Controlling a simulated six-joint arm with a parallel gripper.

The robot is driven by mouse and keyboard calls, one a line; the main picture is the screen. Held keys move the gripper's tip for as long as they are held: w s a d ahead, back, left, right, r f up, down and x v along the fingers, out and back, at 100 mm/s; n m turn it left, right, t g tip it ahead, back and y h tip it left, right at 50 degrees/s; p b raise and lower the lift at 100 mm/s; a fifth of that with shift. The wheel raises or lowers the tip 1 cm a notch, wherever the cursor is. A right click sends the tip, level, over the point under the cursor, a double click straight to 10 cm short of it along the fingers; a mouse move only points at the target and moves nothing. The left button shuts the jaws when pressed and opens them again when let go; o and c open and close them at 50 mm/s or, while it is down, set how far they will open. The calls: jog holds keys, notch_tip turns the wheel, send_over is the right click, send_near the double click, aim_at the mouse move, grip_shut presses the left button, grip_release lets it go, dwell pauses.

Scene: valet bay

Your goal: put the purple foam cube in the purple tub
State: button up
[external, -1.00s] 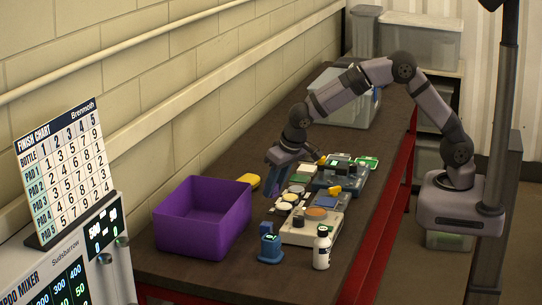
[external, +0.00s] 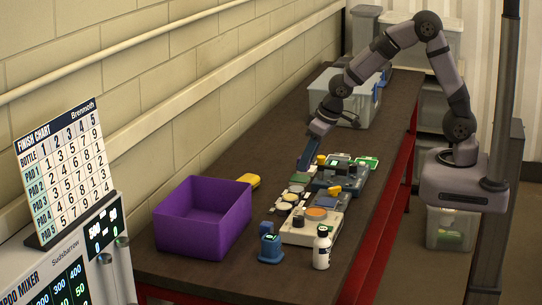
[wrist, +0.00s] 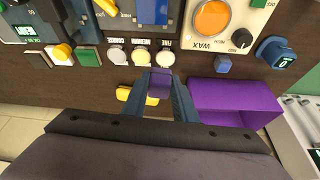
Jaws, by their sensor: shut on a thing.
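The purple foam cube (wrist: 159,84) sits between the fingertips of my gripper (wrist: 160,82) in the wrist view, and the jaws are shut on it. In the external view my gripper (external: 304,163) hangs above the bench, behind and to the right of the tub, and the cube cannot be made out there. The purple tub (external: 222,227) is an open rectangular box at the near left of the bench, by the wall. Its inside looks empty in the external view. The tub also shows in the wrist view (wrist: 262,112), to the right of the gripper and apart from it.
A yellow object (external: 248,180) lies behind the tub near the wall. Control panels with round pads and knobs (external: 311,228) fill the bench's middle right. A blue device (external: 270,249) and a white bottle (external: 322,250) stand in front. A clear bin (external: 340,108) stands at the back.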

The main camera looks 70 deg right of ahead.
jog(key=s+d+r+n+p, duration=0.1)
jog(key=s+d+r+p, duration=0.1)
jog(key=s+d+p, duration=0.15)
jog(key=b, duration=0.7)
send_over(214, 221)
jog(key=s+d, duration=0.1)
jog(key=s, duration=0.1)
notch_tip(214, 221, down, 5)
jog(key=shift+w+a+f+b, duration=0.15)
jog(key=shift+a+f+b, duration=0.3)
jog(key=shift+a, duration=0.15)
notch_tip(214, 221, down, 5)
jog(key=shift+f+b, duration=0.15)
jog(key=shift+b, duration=0.35)
jog(key=shift+f+p, duration=0.85)
jog(key=shift+f, duration=1.4)
jog(key=shift+f, duration=0.25)
